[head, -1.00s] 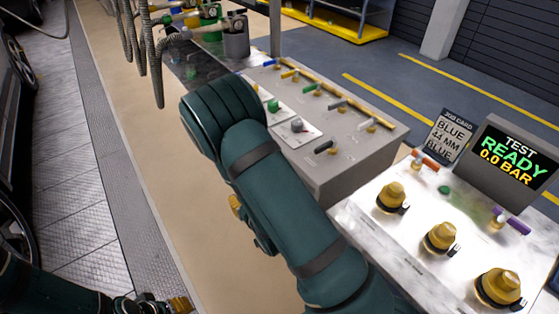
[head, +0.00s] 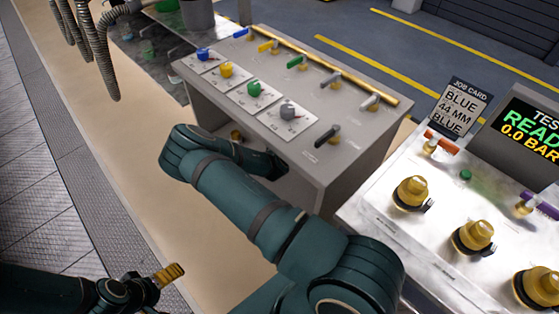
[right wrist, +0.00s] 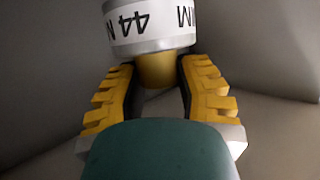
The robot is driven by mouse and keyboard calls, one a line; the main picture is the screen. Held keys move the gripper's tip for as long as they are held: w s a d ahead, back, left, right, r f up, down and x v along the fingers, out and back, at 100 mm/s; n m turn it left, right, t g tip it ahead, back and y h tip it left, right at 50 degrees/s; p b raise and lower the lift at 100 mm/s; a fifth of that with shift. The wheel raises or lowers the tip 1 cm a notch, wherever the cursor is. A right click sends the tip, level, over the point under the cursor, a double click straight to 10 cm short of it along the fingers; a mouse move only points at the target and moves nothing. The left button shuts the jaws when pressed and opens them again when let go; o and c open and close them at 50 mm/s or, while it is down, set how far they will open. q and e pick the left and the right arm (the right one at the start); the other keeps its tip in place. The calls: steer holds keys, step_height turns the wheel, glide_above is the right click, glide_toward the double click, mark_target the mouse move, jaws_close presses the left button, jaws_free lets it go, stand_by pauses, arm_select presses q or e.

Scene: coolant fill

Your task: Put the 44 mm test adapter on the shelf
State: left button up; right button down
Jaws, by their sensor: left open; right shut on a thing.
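The 44 mm test adapter (right wrist: 152,27) has a white band with upside-down "44 M…" lettering and a gold stem in the right wrist view. My right gripper (right wrist: 157,75) is shut on that stem with its yellow fingers on both sides. In the head view my right arm reaches into the open space under the grey valve bench (head: 318,165), which hides the right gripper and the adapter. Grey walls surround them in the right wrist view. I cannot tell whether the adapter touches a shelf surface. My left gripper (head: 165,275) is open and empty at lower left.
A small brass fitting (head: 236,135) shows inside the bench opening. The bench top carries several coloured valves. The white test bench (head: 385,215) with several brass fittings, a job card (head: 461,108) and a display (head: 530,130) stands at right. Hoses (head: 100,50) hang at upper left.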

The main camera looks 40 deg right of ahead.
steer(key=shift+m+g+h, duration=0.7)
steer(key=shift+m+g, duration=0.1)
steer(key=shift+m, duration=0.1)
steer(key=d+f+b, duration=0.1)
steer(key=f, duration=0.3)
steer(key=w+d+f+b, duration=0.1)
steer(key=d+f+b, duration=0.1)
steer(key=f, duration=0.3)
steer(key=w+d+f+b, duration=0.1)
steer(key=f, duration=0.4)
steer(key=shift+d+f, duration=0.15)
steer(key=shift+d, duration=0.25)
steer(key=c, duration=1)
jaws_free()
steer(key=shift+f, duration=0.1)
